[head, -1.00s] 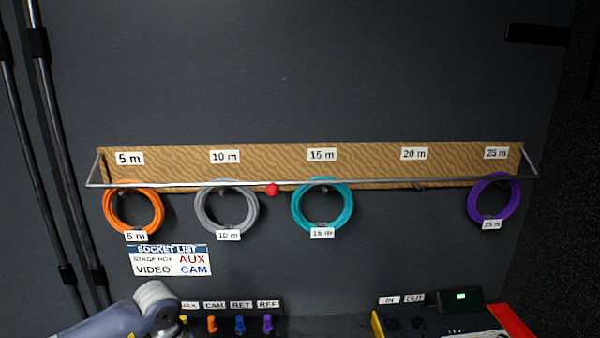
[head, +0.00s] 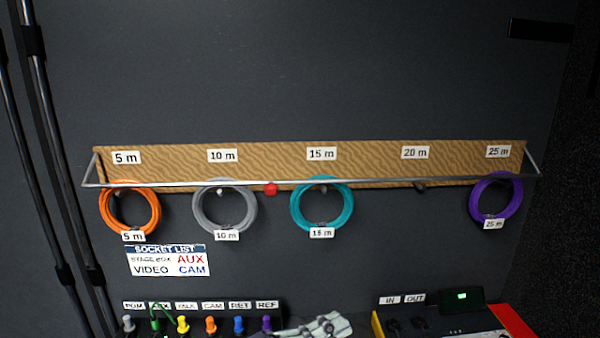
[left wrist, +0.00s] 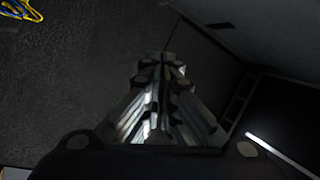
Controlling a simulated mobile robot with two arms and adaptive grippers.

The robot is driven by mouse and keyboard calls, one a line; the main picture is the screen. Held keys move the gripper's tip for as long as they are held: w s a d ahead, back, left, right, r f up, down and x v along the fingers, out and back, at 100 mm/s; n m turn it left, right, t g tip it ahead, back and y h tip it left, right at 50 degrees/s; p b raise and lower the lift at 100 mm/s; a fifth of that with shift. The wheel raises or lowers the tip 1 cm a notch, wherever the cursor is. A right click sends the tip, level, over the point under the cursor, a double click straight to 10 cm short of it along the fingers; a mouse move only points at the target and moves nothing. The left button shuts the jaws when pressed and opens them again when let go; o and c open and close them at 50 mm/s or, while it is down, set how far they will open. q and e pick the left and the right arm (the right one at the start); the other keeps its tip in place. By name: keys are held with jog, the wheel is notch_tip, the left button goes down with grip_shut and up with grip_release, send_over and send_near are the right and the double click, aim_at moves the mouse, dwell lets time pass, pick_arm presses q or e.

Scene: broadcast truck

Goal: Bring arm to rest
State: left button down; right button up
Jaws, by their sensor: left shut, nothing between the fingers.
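My left gripper (head: 318,327) shows at the bottom edge of the head view, just right of the socket row. Its fingers are together, with nothing between them. In the left wrist view the shut fingers (left wrist: 160,100) point out over a dark floor. My right gripper is in neither view.
Coils hang under a wooden board (head: 360,163): orange (head: 104,205), grey (head: 197,207), teal (head: 295,205), purple (head: 474,200). The 20 m peg (head: 420,186) is bare. A rail crosses in front. Labelled coloured plugs (head: 211,326) and a device (head: 462,312) stand below. A yellow-blue cable (left wrist: 22,10) lies on the floor.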

pick_arm(q)
jog(key=w+a+f+n+t+y, duration=0.1)
jog(key=w+a+n+t+y, duration=0.2)
jog(key=a+n+t+y, duration=0.35)
jog(key=w+a+f+n+t+y, duration=0.2)
jog(key=w+a+n+t+y, duration=0.15)
jog(key=a+n+y, duration=0.4)
jog(key=s+a+f+n+g+y, duration=0.55)
jog(key=a+f+n, duration=0.3)
jog(key=f, duration=0.45)
jog(key=s+a+f+g, duration=0.1)
jog(key=s+f+g, duration=0.25)
jog(key=s, duration=0.35)
jog(key=s+a+f+g+h, duration=0.1)
jog(key=s+f+g, duration=0.2)
jog(key=s+f, duration=0.3)
jog(key=s+a+f+g, duration=0.1)
jog(key=s+f+g, duration=0.2)
jog(key=s, duration=0.5)
notch_tip(320, 180, down, 27)
jog(key=s+g+b, duration=0.2)
jog(key=s+a+f+b, duration=0.1)
jog(key=s+a+f, duration=0.1)
jog(key=s+f, duration=1.5)
jog(key=shift+a+f+g, duration=0.4)
jog(key=shift+f, duration=0.45)
